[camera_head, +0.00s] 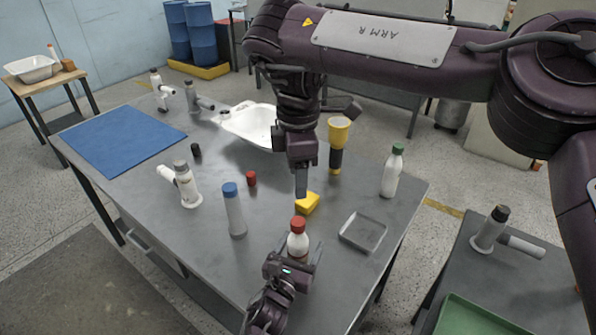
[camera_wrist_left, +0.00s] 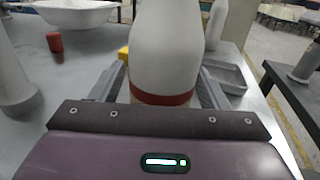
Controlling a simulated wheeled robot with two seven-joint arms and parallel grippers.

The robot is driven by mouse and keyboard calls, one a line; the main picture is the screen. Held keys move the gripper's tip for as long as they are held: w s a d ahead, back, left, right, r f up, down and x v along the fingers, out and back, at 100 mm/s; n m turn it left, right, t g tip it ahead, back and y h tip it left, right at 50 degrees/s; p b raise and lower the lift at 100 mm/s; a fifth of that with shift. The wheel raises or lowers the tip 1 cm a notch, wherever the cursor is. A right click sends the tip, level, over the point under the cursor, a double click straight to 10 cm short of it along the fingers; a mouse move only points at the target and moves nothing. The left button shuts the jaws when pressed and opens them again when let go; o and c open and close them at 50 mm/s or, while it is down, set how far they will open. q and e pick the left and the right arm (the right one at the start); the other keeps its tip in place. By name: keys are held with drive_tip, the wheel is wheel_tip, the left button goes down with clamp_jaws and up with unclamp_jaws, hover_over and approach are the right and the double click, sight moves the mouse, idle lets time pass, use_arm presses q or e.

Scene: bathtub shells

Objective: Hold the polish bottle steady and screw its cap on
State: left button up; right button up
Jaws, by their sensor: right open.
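The polish bottle (camera_head: 297,242) is white with a red cap (camera_head: 298,224) on its top, and stands upright near the table's front edge. In the left wrist view the bottle (camera_wrist_left: 165,50) fills the middle, with a red band low on it; its top is out of frame. My left gripper (camera_head: 294,262) has one finger on each side of the bottle and looks shut on it, though the contact is hidden. My right gripper (camera_head: 301,185) points down, open and empty, above and behind the bottle, near a yellow block (camera_head: 307,203).
A blue-capped bottle (camera_head: 234,212) and a small red cylinder (camera_head: 251,178) stand left of the polish bottle. A grey tray (camera_head: 363,232) and a green-capped bottle (camera_head: 391,172) are right. A yellow-black flashlight (camera_head: 337,148) and white basin (camera_head: 250,124) stand behind.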

use_arm(q)
drive_tip(key=shift+s, duration=0.1)
drive_tip(key=v, duration=0.7)
drive_tip(key=shift+s+a+b, duration=0.15)
drive_tip(key=shift+s+b, duration=0.15)
